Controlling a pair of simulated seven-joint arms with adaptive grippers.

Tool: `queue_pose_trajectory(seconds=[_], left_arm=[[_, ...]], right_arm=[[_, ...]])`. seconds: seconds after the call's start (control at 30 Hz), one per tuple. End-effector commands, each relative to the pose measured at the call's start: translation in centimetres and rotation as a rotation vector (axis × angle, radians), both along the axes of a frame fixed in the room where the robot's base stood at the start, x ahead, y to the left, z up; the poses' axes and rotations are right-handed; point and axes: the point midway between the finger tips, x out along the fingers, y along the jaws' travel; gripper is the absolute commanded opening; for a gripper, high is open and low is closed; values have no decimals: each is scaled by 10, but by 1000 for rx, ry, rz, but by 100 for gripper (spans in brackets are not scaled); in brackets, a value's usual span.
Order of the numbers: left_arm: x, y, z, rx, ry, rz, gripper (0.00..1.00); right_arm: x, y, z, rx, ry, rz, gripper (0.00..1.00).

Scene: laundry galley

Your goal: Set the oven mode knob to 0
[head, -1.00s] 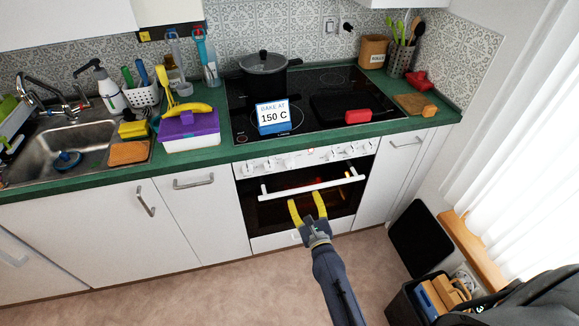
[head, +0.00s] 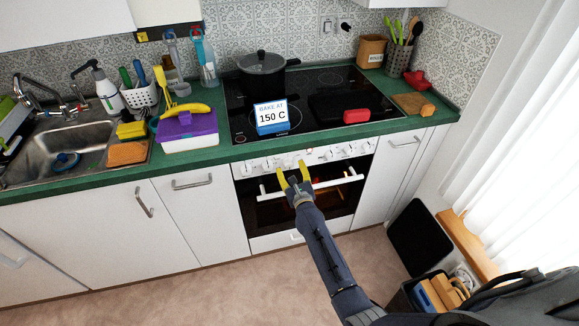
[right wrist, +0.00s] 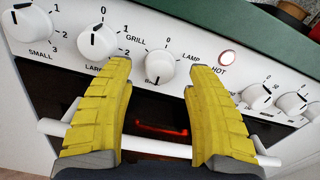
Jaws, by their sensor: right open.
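The oven mode knob (right wrist: 160,67) is a white round knob marked 0, GRILL, LAMP and a partly covered BAKE label. Its dark mark appears to point down toward BAKE, though the lower edge is hard to read. My right gripper (right wrist: 158,68) is open, with yellow fingers to the left and right of this knob; I cannot tell whether they touch it. In the head view my right gripper (head: 291,167) is at the oven's control panel (head: 312,157), above the oven door handle (head: 325,184). My left gripper is not in view.
Knobs for the small (right wrist: 31,22) and large (right wrist: 97,41) burners are to the left. A HOT lamp (right wrist: 228,58) and more knobs (right wrist: 256,96) are to the right. The white door handle bar (right wrist: 150,146) runs below the fingers. A BAKE AT 150 C card (head: 272,116) stands on the hob.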

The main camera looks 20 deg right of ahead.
Motion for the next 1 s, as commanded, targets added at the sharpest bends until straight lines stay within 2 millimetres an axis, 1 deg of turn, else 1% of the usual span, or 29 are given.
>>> queue_pose_trajectory(seconds=[0.1, 0.3, 0.7, 1.0], left_arm=[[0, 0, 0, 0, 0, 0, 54], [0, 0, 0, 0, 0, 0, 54], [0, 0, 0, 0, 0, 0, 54], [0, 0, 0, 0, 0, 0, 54]], right_arm=[[11, 1, 0, 0, 0, 1, 56], [21, 0, 0, -1, 0, 0, 56], [22, 0, 0, 0, 0, 0, 55], [22, 0, 0, 0, 0, 0, 20]])
